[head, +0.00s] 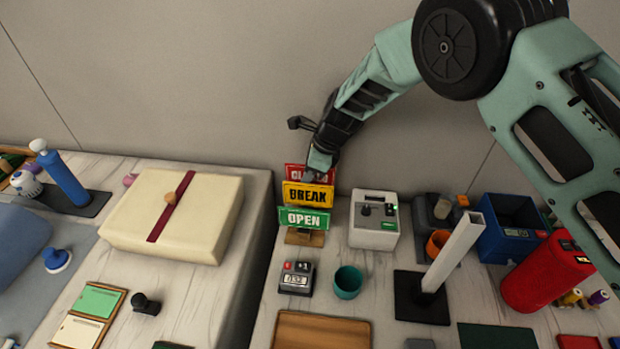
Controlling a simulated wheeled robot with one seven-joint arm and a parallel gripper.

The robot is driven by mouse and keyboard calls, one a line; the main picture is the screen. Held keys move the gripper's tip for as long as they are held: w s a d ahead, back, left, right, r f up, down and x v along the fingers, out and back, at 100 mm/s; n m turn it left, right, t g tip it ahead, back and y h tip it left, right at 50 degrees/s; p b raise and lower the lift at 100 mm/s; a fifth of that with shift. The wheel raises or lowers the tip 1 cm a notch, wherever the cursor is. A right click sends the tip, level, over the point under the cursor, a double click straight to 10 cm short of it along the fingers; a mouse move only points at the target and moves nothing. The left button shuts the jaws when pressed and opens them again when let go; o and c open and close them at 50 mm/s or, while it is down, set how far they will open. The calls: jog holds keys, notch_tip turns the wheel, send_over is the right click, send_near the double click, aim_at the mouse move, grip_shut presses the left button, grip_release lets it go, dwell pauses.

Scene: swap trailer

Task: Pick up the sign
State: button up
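The sign stands upright against the back of the counter, on a small wooden base. It has three stacked panels: a green OPEN panel (305,219) at the bottom, a yellow BREAK panel (308,194) in the middle, and a red panel (300,173) at the top. My gripper (318,163) is at the top of the sign, in front of part of the red panel and hiding some of its lettering. The fingertips are small and partly hidden, so I cannot tell whether they are open, or touching the panel.
A white box device (374,220) stands close to the right of the sign. In front are a small counter (297,278) and a teal cup (348,282). A cream box with a red ribbon (215,225) lies left, across a gap. The wall is close behind.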

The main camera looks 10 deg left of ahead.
grip_shut()
jog(key=shift+r, duration=0.1)
notch_tip(320, 180, up, 12)
jog(key=b, duration=0.2)
jog(key=shift+r+b, duration=0.25)
jog(key=shift+b, duration=0.05)
jog(key=s+b, duration=0.3)
jog(key=s, duration=1.5)
